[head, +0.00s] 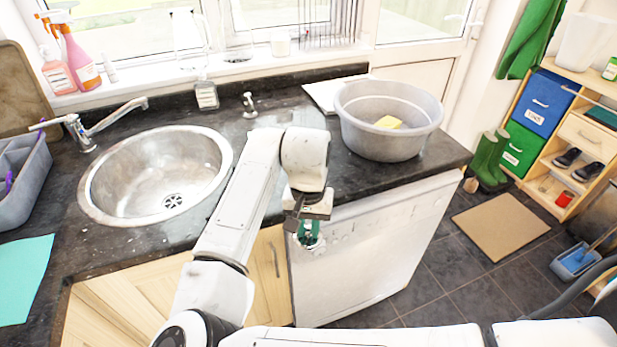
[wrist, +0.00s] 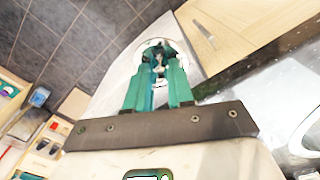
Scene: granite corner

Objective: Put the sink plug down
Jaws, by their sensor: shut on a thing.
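My gripper (head: 309,234) hangs in front of the white appliance front, just below the counter's front edge and to the right of the sink. Its green fingers also show in the wrist view (wrist: 158,76), closed on a small pale, round thing that looks like the sink plug (wrist: 194,68). The plug's pale edge shows around the fingertips, and the fingers hide much of it. It is held in the air, clear of the counter. The round steel sink (head: 100,205) is set in the dark counter, with its drain (head: 172,201) uncovered.
A tap (head: 100,128) is behind the sink, and a grey caddy (head: 25,180) is at left. Green boots (head: 487,160) stand on the floor.

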